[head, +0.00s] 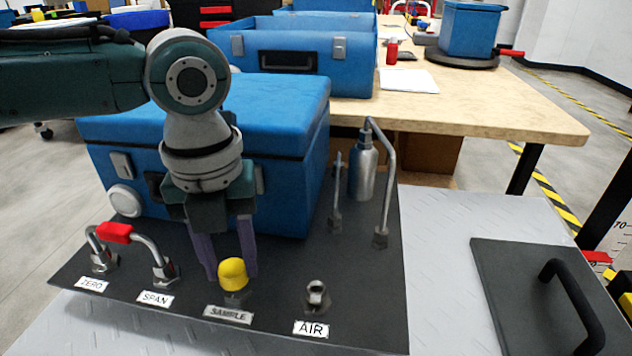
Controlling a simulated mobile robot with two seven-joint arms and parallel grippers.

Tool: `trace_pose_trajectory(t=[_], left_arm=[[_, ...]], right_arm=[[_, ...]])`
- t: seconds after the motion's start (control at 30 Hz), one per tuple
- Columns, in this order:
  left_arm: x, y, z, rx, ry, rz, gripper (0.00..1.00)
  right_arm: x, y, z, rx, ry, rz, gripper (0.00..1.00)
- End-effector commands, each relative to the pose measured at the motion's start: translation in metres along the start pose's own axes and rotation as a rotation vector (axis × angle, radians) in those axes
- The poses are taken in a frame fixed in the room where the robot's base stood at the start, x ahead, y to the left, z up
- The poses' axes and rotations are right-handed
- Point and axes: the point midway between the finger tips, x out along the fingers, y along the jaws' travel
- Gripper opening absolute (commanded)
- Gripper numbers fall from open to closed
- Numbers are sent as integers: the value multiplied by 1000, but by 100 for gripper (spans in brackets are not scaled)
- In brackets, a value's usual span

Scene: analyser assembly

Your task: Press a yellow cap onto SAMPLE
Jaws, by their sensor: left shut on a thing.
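The yellow cap (233,272) is over the SAMPLE fitting, behind the SAMPLE label (228,314). Only a little of the fitting shows under the cap, and I cannot tell how far the cap is seated on it. My left gripper (230,276) points down from above, its two purple fingers on either side of the cap, shut on it. My right gripper is not in view.
The ZERO and SPAN fittings are joined by a bent metal tube with a red sleeve (115,232). The AIR fitting (316,297) stands uncapped at right. Behind are a metal cylinder (362,170), bent tubes and a blue case (290,130). A black-handled plate (530,300) lies right.

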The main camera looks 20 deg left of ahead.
Motion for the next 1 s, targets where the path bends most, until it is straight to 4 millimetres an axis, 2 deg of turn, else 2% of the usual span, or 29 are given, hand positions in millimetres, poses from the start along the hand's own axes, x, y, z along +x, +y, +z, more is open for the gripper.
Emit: trace_pose_trajectory(t=[0.33,0.37,0.63,0.67,0.9,1.0], left_arm=[[10,0,0,-3,0,0,0],[9,0,0,-3,0,0,44],[9,0,0,-3,0,0,75],[9,0,0,-3,0,0,77],[8,0,0,-3,0,-1,77],[0,0,0,-3,-1,-2,77]], right_arm=[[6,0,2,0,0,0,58],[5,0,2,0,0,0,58],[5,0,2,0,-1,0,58],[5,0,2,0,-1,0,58],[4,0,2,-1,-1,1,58],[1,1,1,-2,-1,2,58]])
